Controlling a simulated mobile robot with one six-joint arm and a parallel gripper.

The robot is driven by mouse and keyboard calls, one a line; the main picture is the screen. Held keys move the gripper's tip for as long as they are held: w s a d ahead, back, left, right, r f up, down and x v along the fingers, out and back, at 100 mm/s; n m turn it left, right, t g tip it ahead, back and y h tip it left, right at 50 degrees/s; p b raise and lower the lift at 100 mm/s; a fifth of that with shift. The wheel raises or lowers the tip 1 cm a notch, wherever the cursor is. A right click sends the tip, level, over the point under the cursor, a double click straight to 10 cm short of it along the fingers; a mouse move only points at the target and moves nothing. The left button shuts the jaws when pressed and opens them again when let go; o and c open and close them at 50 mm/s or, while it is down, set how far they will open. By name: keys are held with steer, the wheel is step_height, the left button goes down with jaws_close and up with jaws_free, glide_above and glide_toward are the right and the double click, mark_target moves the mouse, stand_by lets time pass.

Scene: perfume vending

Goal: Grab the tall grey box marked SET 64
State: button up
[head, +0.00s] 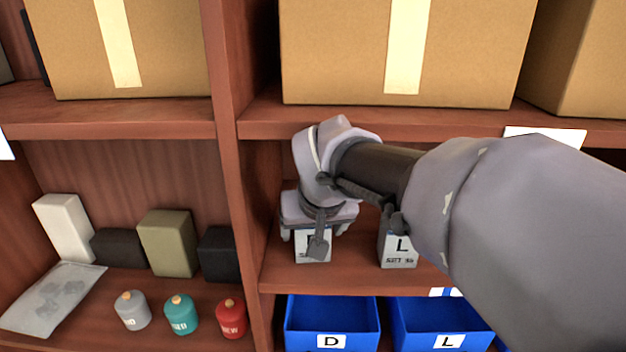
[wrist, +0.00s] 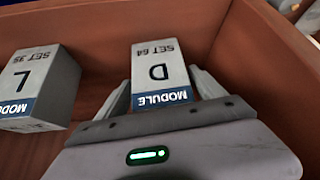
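The tall grey box marked D, SET 64 and MODULE (wrist: 160,68) stands on the shelf, and its lettering is upside down in the wrist view. In the head view its lower part (head: 303,250) shows below my gripper (head: 315,235), which covers most of its label. My gripper (wrist: 165,92) is open, with one finger on each side of the box. Small gaps seem to show between the fingers and the box sides. A second grey box, marked L and SET 35 (wrist: 40,82), stands apart to the left in the wrist view and to the right in the head view (head: 398,258).
A wooden divider (head: 232,180) stands left of the SET 64 box. A shelf with large cardboard boxes (head: 340,50) is above. Blue bins marked D (head: 332,315) and L (head: 440,320) sit below. Small jars (head: 181,318) and boxes fill the left bay.

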steer(key=c, duration=1.4)
steer(key=shift+w+r, duration=0.1)
